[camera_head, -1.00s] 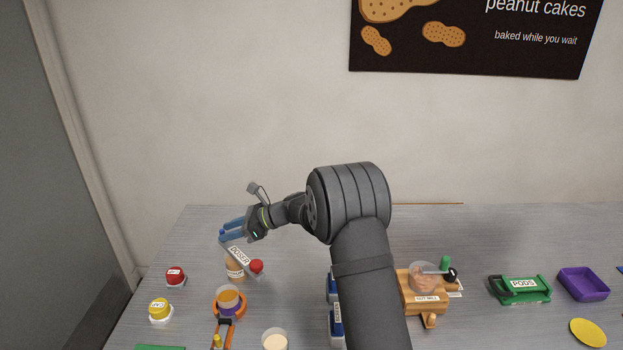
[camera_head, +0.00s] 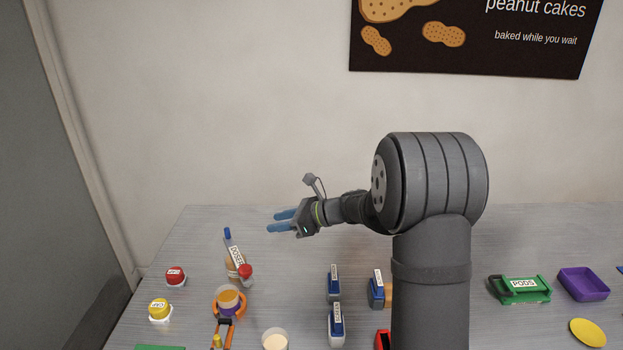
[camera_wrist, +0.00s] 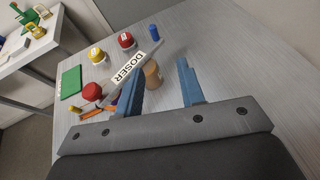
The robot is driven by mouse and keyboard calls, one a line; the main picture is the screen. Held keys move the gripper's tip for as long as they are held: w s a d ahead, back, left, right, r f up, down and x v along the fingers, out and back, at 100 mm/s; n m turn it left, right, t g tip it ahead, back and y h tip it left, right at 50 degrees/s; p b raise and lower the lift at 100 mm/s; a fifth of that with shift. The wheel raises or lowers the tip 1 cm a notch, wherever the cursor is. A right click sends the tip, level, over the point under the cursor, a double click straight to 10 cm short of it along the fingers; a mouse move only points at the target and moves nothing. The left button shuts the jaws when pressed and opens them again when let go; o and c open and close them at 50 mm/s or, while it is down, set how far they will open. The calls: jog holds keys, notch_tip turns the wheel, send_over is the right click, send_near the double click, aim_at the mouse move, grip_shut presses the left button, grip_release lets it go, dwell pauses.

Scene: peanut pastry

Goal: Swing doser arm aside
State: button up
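A red button (camera_head: 175,276) and a yellow button (camera_head: 159,310) stand left of the doser. Several blue-topped labelled items (camera_head: 334,284) stand to the right. A green PODS holder (camera_head: 520,289) and purple tray (camera_head: 583,284) are at far right. The back of the table is clear.

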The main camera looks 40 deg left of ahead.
jog(key=s+d+r+n+t+h, duration=0.2)
jog(key=s+r+n+h, duration=0.2)
jog(key=s+n+h, duration=0.55)
jog(key=s+r+n+t+y, duration=0.2)
jog(key=s+r+n+t, duration=0.4)
jog(key=n, duration=0.6)
jog(key=x, duration=0.6)
jog(key=w+x, duration=0.1)
jog(key=x, duration=0.2)
jog(key=shift+w+a+f, duration=0.1)
jog(key=shift+a, duration=0.2)
jog(key=w+v, duration=0.1)
jog(key=v, duration=1)
jog(key=w+d+r+m+t, duration=0.1)
jog(key=w+d+m, duration=0.1)
jog(key=w, duration=0.6)
jog(key=w+d+r+m+t, duration=0.1)
jog(key=w+d+r+m, duration=0.1)
jog(key=w+d, duration=0.2)
jog(key=w, duration=0.3)
jog(key=shift+w+d+r+t+y, duration=0.3)
jog(key=shift+w+d+t+y, duration=0.05)
jog(key=shift+w+t, duration=0.05)
